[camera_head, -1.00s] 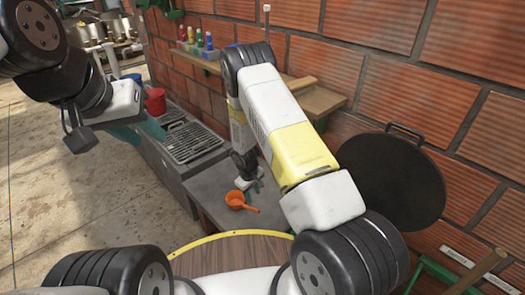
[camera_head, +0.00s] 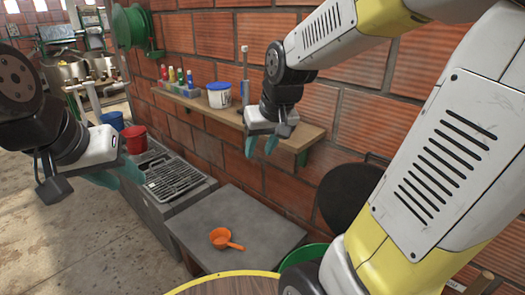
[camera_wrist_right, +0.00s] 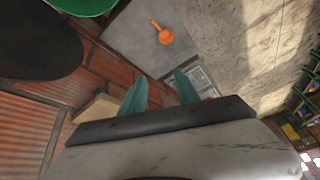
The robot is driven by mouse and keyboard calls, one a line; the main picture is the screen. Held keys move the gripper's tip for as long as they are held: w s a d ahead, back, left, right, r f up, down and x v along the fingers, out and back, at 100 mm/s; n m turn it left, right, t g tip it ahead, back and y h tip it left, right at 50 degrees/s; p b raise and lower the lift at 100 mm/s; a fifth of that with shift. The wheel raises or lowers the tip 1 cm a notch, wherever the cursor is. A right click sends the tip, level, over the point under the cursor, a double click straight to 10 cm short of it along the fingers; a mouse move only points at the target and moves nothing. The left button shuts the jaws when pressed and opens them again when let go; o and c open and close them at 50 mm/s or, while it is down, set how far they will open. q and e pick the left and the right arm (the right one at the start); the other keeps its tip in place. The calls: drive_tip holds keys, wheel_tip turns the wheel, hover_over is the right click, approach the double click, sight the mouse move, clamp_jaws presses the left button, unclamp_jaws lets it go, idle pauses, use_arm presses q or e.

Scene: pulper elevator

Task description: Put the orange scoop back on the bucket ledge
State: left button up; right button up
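The orange scoop (camera_head: 221,237) lies on a grey slab (camera_head: 262,222) with its handle pointing right. It also shows in the right wrist view (camera_wrist_right: 165,36), apart from the fingers. The wooden ledge (camera_head: 313,131) runs along the brick wall and carries a white bucket (camera_head: 219,95) with a blue rim. My right gripper (camera_head: 262,145) hangs in front of the ledge, right of the bucket and above the scoop. Its teal fingers (camera_wrist_right: 160,92) are apart with nothing between them. My left gripper (camera_head: 118,177) is at the left, far from the scoop, with its teal fingers apart.
Several coloured bottles (camera_head: 172,78) stand at the ledge's left end. Red (camera_head: 135,139) and blue (camera_head: 113,121) buckets stand behind my left gripper. A dark round lid (camera_head: 347,195) leans against the wall at right.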

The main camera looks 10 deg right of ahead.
drive_tip(key=s+r+t, duration=0.1)
drive_tip(key=s+r, duration=0.3)
drive_tip(key=s, duration=0.8)
drive_tip(key=shift+r+m+y, duration=0.2)
drive_tip(key=shift+m+y, duration=0.1)
drive_tip(key=shift+m, duration=0.1)
drive_tip(key=shift+d, duration=0.15)
